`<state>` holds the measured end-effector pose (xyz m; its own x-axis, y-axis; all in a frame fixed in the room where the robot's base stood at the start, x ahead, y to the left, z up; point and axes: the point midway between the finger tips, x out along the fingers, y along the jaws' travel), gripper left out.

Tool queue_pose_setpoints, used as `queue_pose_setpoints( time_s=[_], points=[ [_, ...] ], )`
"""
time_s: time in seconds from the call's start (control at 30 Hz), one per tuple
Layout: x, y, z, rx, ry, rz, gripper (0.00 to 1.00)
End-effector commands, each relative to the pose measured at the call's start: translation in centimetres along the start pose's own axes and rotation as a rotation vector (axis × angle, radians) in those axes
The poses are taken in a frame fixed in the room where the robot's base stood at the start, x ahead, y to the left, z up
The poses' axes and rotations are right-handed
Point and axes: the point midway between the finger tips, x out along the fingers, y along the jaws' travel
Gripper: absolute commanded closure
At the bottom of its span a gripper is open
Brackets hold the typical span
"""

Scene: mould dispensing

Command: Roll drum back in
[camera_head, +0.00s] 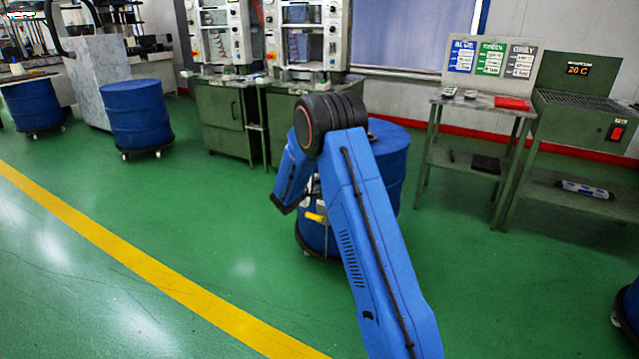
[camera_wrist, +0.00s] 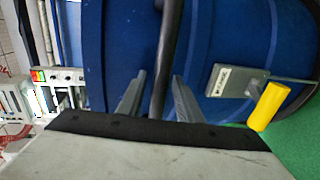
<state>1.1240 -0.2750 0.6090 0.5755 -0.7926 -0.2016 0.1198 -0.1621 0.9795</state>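A blue drum (camera_head: 390,150) stands upright on a low wheeled dolly in the middle of the head view, partly hidden behind my arm. Its curved blue wall (camera_wrist: 225,35) fills most of the wrist view. My gripper (camera_wrist: 158,92) faces the drum with its two grey fingers apart. A black bar (camera_wrist: 167,50) runs between the fingers, with a visible gap on the left finger's side. A grey latch with a yellow grip (camera_wrist: 268,106) is to the right of the fingers; the yellow grip also shows in the head view (camera_head: 316,217). The fingertips are not clear in the head view.
Other blue drums on dollies stand at left (camera_head: 135,112), far left (camera_head: 32,105) and the right edge (camera_head: 629,305). Green cabinets (camera_head: 228,118) with machines stand behind. A green table (camera_head: 480,108) is at right. The green floor left of the drum is clear, crossed by a yellow line (camera_head: 130,258).

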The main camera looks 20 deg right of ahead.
Motion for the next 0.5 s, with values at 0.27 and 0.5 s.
queue_pose_setpoints(
  time_s=[0.27, 0.5],
  points=[
    [-1.3, 0.2, -0.1, 0.001, 0.002, 0.002, 0.64],
    [-5.6, 0.1, -0.1, 0.000, 0.003, 0.002, 0.64]
  ],
)
